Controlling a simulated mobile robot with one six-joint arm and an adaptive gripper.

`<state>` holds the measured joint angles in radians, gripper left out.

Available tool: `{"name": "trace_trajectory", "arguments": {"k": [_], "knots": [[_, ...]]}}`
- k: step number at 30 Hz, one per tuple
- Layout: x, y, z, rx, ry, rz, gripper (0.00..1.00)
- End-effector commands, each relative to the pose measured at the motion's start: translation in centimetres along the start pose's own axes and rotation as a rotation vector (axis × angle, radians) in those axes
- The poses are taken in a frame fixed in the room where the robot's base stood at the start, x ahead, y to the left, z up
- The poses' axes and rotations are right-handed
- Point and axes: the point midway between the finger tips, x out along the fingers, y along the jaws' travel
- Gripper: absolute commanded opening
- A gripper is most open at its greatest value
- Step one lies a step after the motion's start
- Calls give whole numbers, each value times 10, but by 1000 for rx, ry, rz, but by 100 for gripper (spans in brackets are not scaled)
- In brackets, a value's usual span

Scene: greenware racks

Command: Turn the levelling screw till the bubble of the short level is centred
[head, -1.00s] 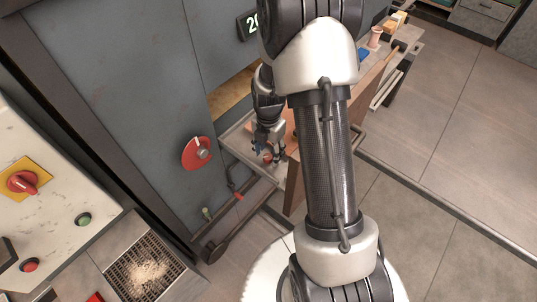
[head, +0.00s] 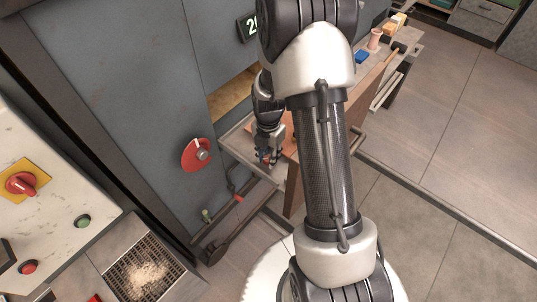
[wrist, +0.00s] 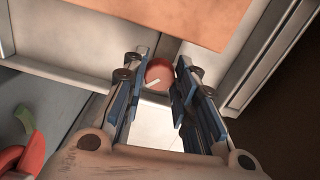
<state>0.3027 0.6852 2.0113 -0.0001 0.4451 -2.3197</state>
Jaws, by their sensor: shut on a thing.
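A round red knob (wrist: 159,74) with a white mark, which looks like the levelling screw, shows in the wrist view between my fingertips. My gripper (wrist: 160,82) is shut on it, one blue-lined finger on each side. The white mark slants from lower left to upper right. In the head view my gripper (head: 267,158) points down at the near end of the bench, and the knob is mostly hidden by the fingers. I cannot make out the short level or its bubble in either view.
The pale bench frame (head: 232,148) and a brown board (head: 292,185) are close to my gripper. A grey cabinet wall with a red dial (head: 196,154) stands to the left. A blue block (head: 362,57) and a pink cylinder (head: 375,38) are farther back. Open floor lies right.

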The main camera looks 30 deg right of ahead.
Motion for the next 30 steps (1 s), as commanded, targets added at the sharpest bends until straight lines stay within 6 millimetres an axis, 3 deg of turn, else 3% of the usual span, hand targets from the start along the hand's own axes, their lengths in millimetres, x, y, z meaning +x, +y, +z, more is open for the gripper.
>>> {"name": "trace_trajectory", "arguments": {"k": [4, 14, 30], "knots": [[0, 0, 0, 0, 0, 0, 3], [0, 0, 0, 54, 0, 0, 3], [0, -1, 0, 490, 0, 1, 3]]}}
